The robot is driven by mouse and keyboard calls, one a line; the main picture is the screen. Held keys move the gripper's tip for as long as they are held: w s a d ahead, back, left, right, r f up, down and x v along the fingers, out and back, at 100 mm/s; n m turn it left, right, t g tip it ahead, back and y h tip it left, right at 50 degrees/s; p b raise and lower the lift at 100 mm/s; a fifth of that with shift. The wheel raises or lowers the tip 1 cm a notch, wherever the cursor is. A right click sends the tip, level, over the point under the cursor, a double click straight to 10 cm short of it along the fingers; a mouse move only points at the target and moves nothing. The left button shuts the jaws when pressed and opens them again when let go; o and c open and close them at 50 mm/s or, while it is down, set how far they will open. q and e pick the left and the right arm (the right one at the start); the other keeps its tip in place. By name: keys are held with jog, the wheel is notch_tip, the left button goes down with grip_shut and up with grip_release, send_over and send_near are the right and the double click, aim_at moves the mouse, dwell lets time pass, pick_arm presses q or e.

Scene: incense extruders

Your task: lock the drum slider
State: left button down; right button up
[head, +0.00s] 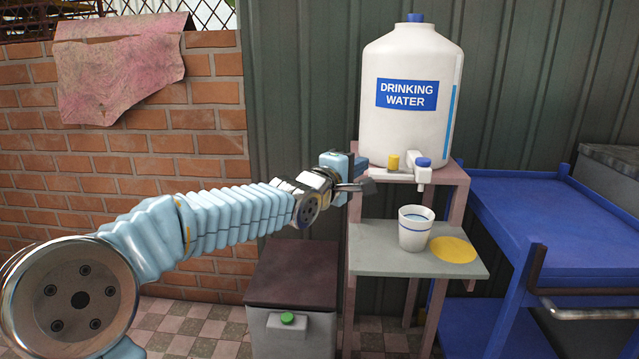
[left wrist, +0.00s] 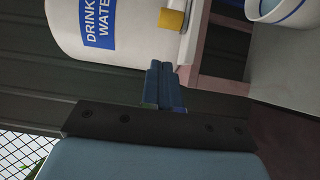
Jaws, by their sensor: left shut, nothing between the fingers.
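The drum (head: 411,125) is a white water container labelled "DRINKING WATER" on the upper shelf of a stand. Low on its front, a yellow slider knob (head: 393,162) sits on a white strip, left of a white tap with a blue top (head: 423,163). My left gripper (head: 367,186) is shut and empty, just left of and slightly below the yellow knob, apart from it. In the left wrist view the shut fingers (left wrist: 161,84) point towards the drum's base, with the yellow knob (left wrist: 171,19) beyond them. My right gripper is not in view.
A white cup (head: 415,229) of water and a yellow disc (head: 453,249) are on the stand's lower shelf (head: 380,263). A blue cart (head: 540,205) stands to the right. A dark-lidded box (head: 292,274) stands below my left arm. A brick wall is at left.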

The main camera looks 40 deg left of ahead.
pick_arm(q)
jog(key=s+b, duration=0.1)
jog(key=s, duration=0.8)
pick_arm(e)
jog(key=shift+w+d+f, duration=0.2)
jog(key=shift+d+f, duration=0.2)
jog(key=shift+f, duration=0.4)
pick_arm(q)
jog(key=shift+s+d, duration=0.1)
